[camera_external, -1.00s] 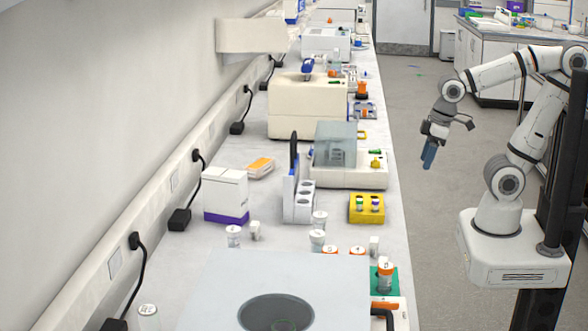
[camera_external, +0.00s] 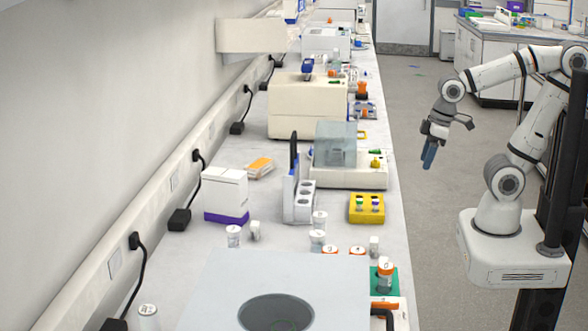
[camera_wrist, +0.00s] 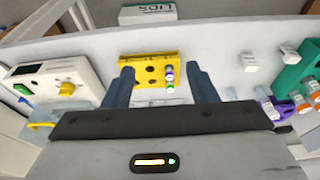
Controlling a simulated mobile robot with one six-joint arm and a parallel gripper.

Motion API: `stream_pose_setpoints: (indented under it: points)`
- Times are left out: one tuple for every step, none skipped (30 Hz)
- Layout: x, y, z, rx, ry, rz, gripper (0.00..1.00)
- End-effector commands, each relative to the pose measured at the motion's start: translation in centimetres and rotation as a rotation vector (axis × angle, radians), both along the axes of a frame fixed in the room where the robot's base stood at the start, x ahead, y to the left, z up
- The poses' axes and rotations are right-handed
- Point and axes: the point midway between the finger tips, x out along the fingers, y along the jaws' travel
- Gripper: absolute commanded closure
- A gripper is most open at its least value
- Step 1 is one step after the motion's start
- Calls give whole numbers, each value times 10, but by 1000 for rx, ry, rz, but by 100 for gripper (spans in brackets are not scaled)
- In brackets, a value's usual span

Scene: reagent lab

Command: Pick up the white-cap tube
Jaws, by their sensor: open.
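A small yellow rack (camera_external: 354,217) stands on the bench with green-capped and purple-capped tubes in it. In the wrist view the yellow rack (camera_wrist: 134,65) shows between my fingers, with purple, white and green tops (camera_wrist: 168,76) close together; I cannot tell whether one is a white-cap tube. Several white-topped containers stand on the bench, among them one (camera_external: 319,217) left of the rack and a small one (camera_external: 374,243) below it. My gripper (camera_external: 429,160) is open and empty, beyond the bench's right edge and apart from everything. Its fingers (camera_wrist: 160,72) also show in the wrist view.
A white rack (camera_external: 302,205) and a boxy instrument (camera_external: 350,172) stand near the yellow rack. A large grey-topped device (camera_external: 215,290) fills the near bench. An orange-capped bottle (camera_external: 385,270) stands near the bench's right edge. The floor (camera_external: 420,220) between bench and base is clear.

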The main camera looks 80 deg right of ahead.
Motion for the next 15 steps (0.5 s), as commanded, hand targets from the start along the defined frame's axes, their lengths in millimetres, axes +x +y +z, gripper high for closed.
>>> stream_pose_setpoints:
  points:
    - [0, 0, 0, 0, 0, 0, 48]
    - [0, 0, 0, 0, 0, 0, 48]
    - [0, 0, 0, 0, 0, 0, 48]
    - [0, 0, 0, 0, 0, 0, 48]
    - [0, 0, 0, 0, 0, 0, 48]
    - [0, 0, 0, 0, 0, 0, 48]
    - [0, 0, 0, 0, 0, 0, 48]
    - [0, 0, 0, 0, 0, 0, 48]
    - [0, 0, 0, 0, 0, 0, 48]
    - [0, 0, 0, 0, 0, 0, 48]
    - [2, 0, 1, 0, 0, 1, 48]
    - [5, 1, 3, -1, -1, 2, 48]
    - [9, 2, 5, -1, -1, 3, 48]
    - [15, 3, 8, 0, -1, 5, 48]
    - [25, 5, 13, -1, -3, 9, 48]
